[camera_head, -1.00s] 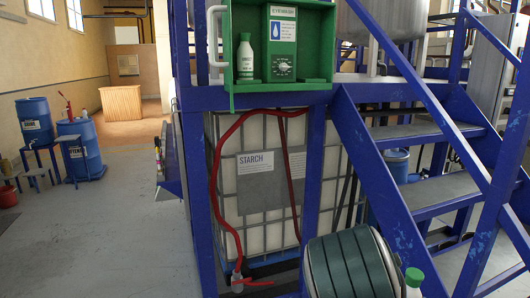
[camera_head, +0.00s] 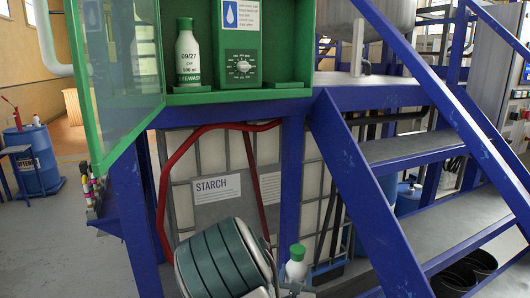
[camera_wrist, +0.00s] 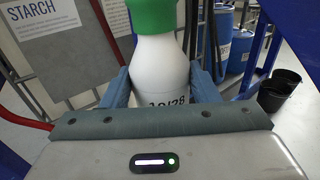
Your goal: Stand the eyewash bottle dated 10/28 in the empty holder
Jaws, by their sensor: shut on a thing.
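My gripper (camera_wrist: 160,90) is shut on a white bottle with a green cap (camera_wrist: 158,62). The label is partly hidden by the gripper, but "10/28" can be partly read. In the head view this bottle (camera_head: 296,266) is upright, low in front of the blue frame, below and apart from the green eyewash cabinet (camera_head: 300,93). A second bottle dated 09/27 (camera_head: 188,55) stands at the left of the cabinet. A low green holder (camera_head: 287,85) with nothing in it shows right of the dial box (camera_head: 241,66).
The cabinet's clear door (camera_head: 120,75) stands open at the left. A blue stair (camera_head: 420,150) rises at the right. A starch tank (camera_head: 215,190) and a red hose (camera_head: 165,200) are behind the frame. Black buckets (camera_wrist: 280,90) stand on the floor.

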